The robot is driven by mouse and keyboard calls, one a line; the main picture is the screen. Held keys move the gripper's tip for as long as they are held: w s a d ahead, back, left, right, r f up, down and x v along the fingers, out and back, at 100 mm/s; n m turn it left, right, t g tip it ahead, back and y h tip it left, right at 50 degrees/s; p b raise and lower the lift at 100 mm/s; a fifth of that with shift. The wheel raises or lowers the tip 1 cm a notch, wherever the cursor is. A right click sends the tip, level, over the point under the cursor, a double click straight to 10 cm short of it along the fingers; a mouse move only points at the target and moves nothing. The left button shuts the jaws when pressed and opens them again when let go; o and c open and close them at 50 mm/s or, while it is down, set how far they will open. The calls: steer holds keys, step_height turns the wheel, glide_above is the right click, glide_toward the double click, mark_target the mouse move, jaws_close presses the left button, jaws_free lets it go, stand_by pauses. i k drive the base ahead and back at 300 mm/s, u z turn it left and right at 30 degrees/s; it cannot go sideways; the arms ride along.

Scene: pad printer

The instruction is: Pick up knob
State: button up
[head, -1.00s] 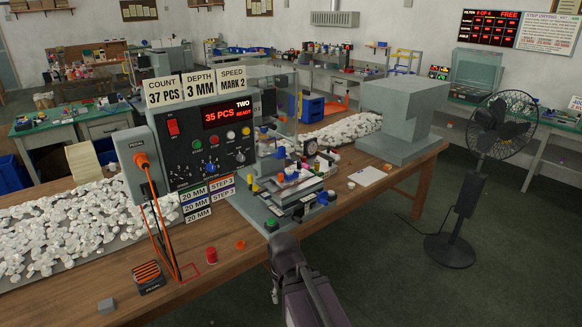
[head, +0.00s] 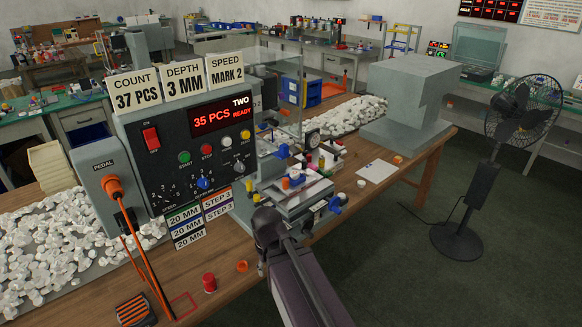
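A small red knob-like cylinder (head: 209,283) stands on the wooden bench (head: 222,303) in front of the machine, beside a red square outline. A small orange piece (head: 242,266) lies to its right. Other knobs sit on the machine: a blue dial (head: 204,184) on the control panel and a blue knob (head: 335,204) at the right end of the slide. Which one the task names I cannot tell. My arm reaches in from the bottom. My gripper (head: 262,268) hangs below its end, just right of the orange piece; it is mostly hidden and its fingers are unclear.
The pad printer's control box (head: 190,150) stands directly behind, with a pedal box (head: 108,175) and orange cable on its left. White parts (head: 50,250) cover the left bench. An orange-black pedal (head: 135,308) lies front left. A fan (head: 500,140) stands on the floor at right.

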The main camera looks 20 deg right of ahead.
mark_target(293, 175)
steer(key=i, duration=0.35)
steer(key=z, duration=1.8)
steer(key=i, duration=0.6)
steer(key=u, duration=0.15)
steer(key=k, duration=0.3)
